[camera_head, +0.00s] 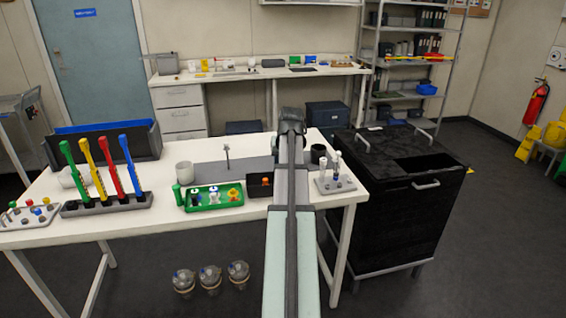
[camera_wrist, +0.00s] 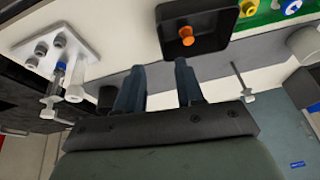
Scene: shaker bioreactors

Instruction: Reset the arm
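My arm reaches forward from the bottom of the head view over the white table (camera_head: 100,222). Its end is above the table's right half, and the arm hides the fingers there. In the wrist view my gripper (camera_wrist: 158,78) shows two dark fingers standing apart with nothing between them. Beyond the fingertips is a small black tray (camera_wrist: 222,40) with an orange-topped piece in it. It also shows in the head view (camera_head: 257,190), left of my arm.
Beside my arm stand a green tray (camera_head: 205,206), a white rack (camera_head: 325,187) and a dark cup (camera_head: 318,152). A rack with coloured upright handles (camera_head: 100,206) is further left. A black cabinet (camera_head: 405,215) stands right of the table. Several flasks (camera_head: 210,280) are below its front edge.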

